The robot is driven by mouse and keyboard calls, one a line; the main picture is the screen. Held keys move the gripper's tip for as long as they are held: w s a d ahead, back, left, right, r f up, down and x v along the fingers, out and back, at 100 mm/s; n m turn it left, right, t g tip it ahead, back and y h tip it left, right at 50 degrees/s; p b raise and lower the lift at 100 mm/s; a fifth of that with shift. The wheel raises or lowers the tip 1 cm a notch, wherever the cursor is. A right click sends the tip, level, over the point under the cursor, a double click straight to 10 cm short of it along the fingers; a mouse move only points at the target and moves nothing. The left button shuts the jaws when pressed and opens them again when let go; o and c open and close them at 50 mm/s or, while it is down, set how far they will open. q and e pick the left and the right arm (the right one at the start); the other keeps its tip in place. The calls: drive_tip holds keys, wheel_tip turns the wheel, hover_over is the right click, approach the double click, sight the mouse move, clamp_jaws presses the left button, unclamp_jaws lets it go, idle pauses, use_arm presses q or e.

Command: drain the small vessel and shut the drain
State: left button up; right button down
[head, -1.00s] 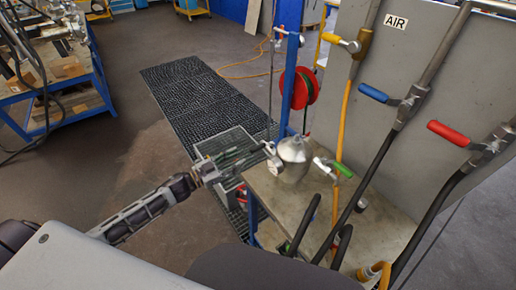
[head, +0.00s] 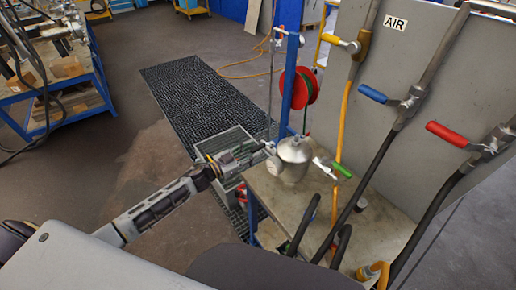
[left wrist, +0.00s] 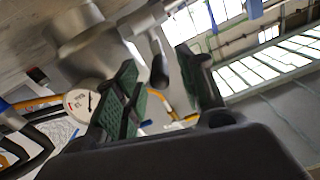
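My left gripper (head: 250,152) is just left of the vessel, near the left valve. In the left wrist view my left gripper (left wrist: 158,60) is open, its green-padded fingers spread. A black handle (left wrist: 159,73) shows between the fingertips, with no clear contact. The metal body (left wrist: 85,45) is behind it. The drain outlet and any flow are not visible. My right gripper is out of view.
A grey crate (head: 210,147) stands below and left of the bench (head: 267,190). A blue post (head: 291,70) with a red reel (head: 309,88) rises behind. A panel (head: 350,110) with blue (head: 373,93) and red (head: 447,134) handles stands right. Black hoses crowd the bench front.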

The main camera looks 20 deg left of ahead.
sight(258, 148)
use_arm(q)
drive_tip(key=shift+x, duration=1.7)
clamp_jaws()
